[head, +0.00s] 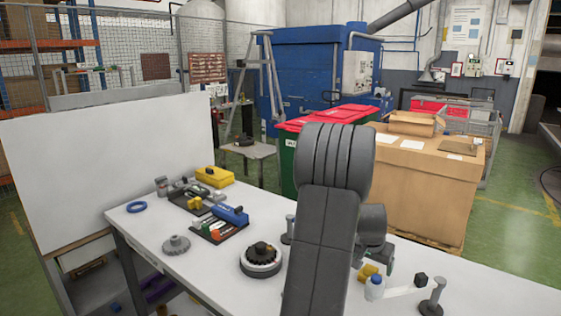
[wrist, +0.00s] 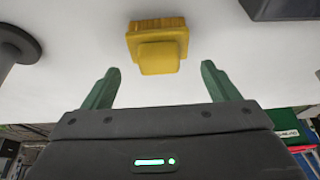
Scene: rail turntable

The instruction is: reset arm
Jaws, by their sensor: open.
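My gripper (wrist: 156,88) is open in the wrist view, with its two green fingers apart and nothing between them. A yellow block (wrist: 157,42) lies on the white table beyond the fingertips, apart from them. In the head view my dark grey arm stands upright in front of the table and hides part of it. The yellow block (head: 368,271) shows low, just right of my arm.
A grey post (head: 433,300) stands at right. A white panel (head: 110,150) rises at left.

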